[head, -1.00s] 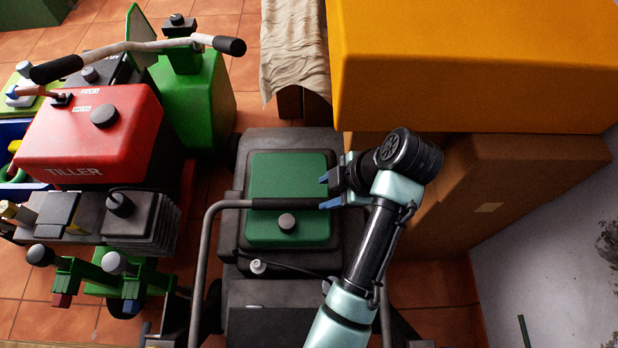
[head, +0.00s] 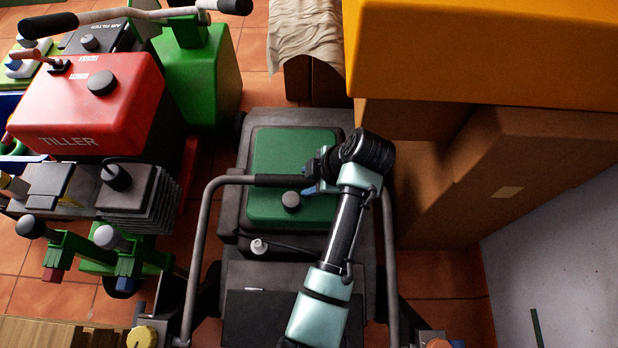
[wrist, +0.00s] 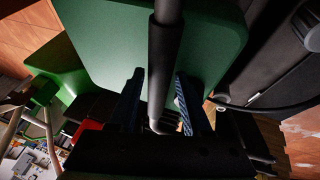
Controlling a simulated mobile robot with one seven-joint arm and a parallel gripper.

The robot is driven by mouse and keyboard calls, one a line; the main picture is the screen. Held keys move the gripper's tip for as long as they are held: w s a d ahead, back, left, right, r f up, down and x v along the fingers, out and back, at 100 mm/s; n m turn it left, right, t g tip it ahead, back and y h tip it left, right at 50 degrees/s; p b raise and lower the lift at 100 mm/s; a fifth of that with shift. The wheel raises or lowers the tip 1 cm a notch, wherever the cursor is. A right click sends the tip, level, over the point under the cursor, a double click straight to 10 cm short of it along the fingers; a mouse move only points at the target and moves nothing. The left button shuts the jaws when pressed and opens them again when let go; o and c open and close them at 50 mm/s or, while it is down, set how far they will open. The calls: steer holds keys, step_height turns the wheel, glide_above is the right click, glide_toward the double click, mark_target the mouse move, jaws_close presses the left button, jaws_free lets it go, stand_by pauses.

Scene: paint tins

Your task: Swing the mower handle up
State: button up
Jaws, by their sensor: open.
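The mower handle (head: 203,240) is a grey U-shaped tube with a black grip along its crossbar. In the head view the crossbar lies across the green engine cover (head: 295,150) of the dark mower. My gripper (head: 312,180) is at the right part of the crossbar, and my forearm hides the bar's right end. In the wrist view the bar (wrist: 165,60) runs between the two open fingers of my gripper (wrist: 158,90), with a gap visible on both sides. The fingers are not closed on it.
A red tiller (head: 85,105) with its own handlebar stands close on the left. Brown boxes (head: 540,170) under an orange block (head: 490,45) stand close on the right, beside a pale wall. A strip of tiled floor (head: 440,275) shows right of the mower.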

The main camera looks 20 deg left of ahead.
steer(key=shift+c, duration=0.3)
jaws_close()
stand_by(1.1)
